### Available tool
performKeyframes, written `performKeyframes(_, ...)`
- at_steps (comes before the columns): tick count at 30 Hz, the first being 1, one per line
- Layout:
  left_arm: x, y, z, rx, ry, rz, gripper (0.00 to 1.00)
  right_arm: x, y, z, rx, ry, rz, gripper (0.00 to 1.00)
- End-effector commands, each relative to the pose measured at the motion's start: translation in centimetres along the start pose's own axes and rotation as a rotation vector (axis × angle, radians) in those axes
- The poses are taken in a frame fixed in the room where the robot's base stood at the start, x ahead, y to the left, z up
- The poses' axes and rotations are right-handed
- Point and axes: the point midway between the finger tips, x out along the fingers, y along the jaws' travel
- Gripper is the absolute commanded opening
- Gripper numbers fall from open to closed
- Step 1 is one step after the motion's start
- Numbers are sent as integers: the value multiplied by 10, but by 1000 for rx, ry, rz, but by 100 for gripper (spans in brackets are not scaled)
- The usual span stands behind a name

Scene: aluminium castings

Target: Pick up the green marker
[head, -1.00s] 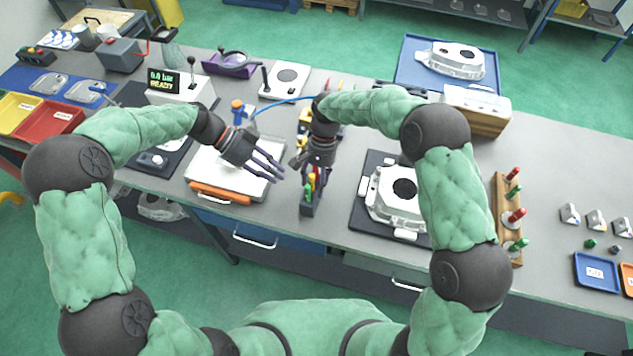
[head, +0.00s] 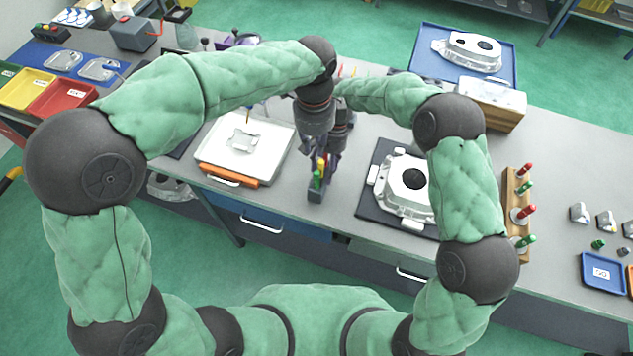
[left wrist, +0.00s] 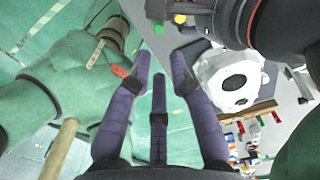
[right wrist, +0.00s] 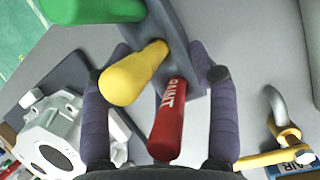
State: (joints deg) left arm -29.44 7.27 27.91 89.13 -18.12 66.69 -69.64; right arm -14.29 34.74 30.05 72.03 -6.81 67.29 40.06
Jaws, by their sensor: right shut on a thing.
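The green marker (head: 317,180) stands at the near end of a narrow dark marker holder (head: 315,195), with a yellow and a red marker behind it. It shows at the top left of the right wrist view (right wrist: 95,8) and the top of the left wrist view (left wrist: 158,28). My right gripper (right wrist: 163,55) is shut on the holder, with fingers on both sides by the yellow marker (right wrist: 130,75) and red marker (right wrist: 170,115). My left gripper (left wrist: 160,65) is open and empty, its fingers pointing toward the green marker but apart from it. The head view mostly hides its fingers.
A white tray (head: 215,160) with an orange handle lies left of the holder. A casting (head: 405,190) on a dark mat lies to the right. A wooden rack (head: 512,200) stands farther right. The two wrists are close together above the holder.

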Motion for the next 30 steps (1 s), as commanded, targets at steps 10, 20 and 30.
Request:
performKeyframes(10,43,3,-4,2,-16,5,22,1,0,0,0,0,1,24)
performKeyframes(20,72,2,-3,3,-15,1,22,1,0,0,0,0,1,24)
performKeyframes(30,114,4,-2,2,-15,2,22,1,0,0,0,0,1,24)
